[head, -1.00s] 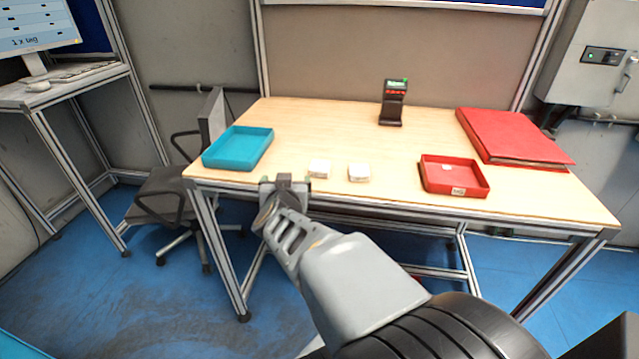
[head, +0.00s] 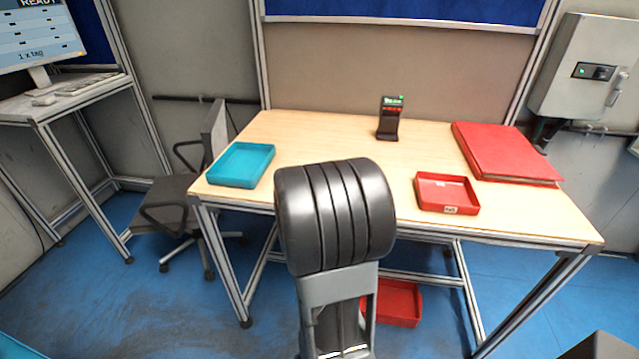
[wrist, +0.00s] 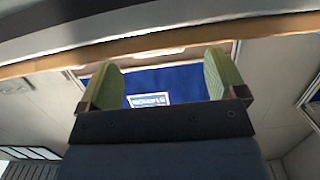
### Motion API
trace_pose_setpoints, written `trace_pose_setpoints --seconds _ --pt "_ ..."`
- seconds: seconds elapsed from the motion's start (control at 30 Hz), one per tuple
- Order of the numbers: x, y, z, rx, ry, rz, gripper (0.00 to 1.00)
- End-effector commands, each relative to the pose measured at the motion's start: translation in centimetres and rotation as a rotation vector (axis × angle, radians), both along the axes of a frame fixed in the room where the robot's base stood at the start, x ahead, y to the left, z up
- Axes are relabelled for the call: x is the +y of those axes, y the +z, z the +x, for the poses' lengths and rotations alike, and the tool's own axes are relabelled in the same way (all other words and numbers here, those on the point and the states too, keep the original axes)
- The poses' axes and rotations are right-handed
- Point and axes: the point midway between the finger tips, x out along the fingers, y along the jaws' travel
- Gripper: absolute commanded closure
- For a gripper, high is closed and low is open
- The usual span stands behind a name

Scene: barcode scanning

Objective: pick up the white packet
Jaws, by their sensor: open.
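No white packet shows in the head view now; my arm's dark ribbed link covers the front middle of the table (head: 250,202), where two small white items lay a second ago. My gripper (wrist: 160,75) shows in the wrist view with two green-padded fingers set wide apart and nothing between them. Past the fingers, that view shows a blue panel (wrist: 190,83) with a small sign, and no clear packet. In the head view my gripper is hidden behind the arm, so its distance to the packets cannot be told.
A teal tray (head: 240,182) is at the table's left, a small red tray (head: 430,207) at the right front. A red binder (head: 500,155) lies at the right, a dark scanner (head: 390,118) stands at the back. A red bin (head: 398,318) is below, a chair (head: 172,190) left.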

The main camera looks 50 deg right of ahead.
Motion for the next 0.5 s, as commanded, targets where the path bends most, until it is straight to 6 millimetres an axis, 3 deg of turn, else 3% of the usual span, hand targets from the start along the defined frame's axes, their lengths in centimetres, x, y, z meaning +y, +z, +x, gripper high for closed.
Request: trace_pose_setpoints --seconds 0.23,0.5 --pt "-1.1 -0.3 0.6 0.0 -0.001 0.0 0.1" --pt "-4.1 -1.0 2.4 0.0 -0.001 0.0 0.1"
